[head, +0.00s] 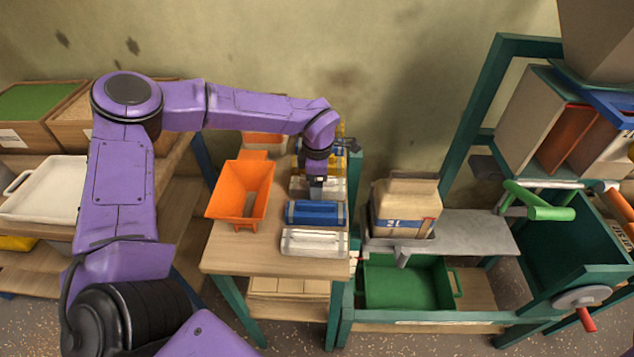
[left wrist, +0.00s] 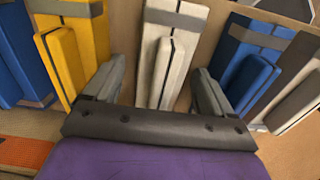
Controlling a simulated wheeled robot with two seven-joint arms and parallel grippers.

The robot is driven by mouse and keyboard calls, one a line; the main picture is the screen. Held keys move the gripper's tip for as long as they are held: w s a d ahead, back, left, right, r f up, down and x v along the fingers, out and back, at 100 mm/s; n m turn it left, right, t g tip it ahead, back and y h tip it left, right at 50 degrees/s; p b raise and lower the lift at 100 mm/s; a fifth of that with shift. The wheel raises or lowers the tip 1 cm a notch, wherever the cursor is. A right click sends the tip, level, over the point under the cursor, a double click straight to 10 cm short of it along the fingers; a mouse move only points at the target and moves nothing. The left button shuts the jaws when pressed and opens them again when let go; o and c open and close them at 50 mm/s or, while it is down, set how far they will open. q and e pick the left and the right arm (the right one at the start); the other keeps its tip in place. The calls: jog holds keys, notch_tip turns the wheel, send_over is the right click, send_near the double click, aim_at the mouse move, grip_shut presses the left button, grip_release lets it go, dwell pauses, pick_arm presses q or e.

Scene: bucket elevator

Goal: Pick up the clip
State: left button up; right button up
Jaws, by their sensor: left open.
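Several clip-like pieces lie in a row on the small wooden table: a yellow clip (head: 338,164), a pale clip (head: 300,184), a blue clip (head: 313,212) and a white clip (head: 314,241) at the front. My left gripper (head: 317,186) is open over the pale clip. In the left wrist view the pale clip (left wrist: 168,68) stands between the spread fingers of my left gripper (left wrist: 158,75), with gaps on both sides. The yellow clip (left wrist: 73,48) and the blue clip (left wrist: 250,62) flank it. My right gripper is not in view.
An orange scoop-like bucket (head: 240,192) stands left of the clips. Right of the table, a paper bag (head: 404,208) stands on a grey shelf (head: 465,232) above a green bin (head: 406,285). A green-framed machine (head: 495,100) rises at the right. Bare wood (head: 238,252) lies at the table's front left.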

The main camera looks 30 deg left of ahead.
pick_arm(q)
jog(key=c, duration=1.1)
jog(key=shift+r, duration=0.15)
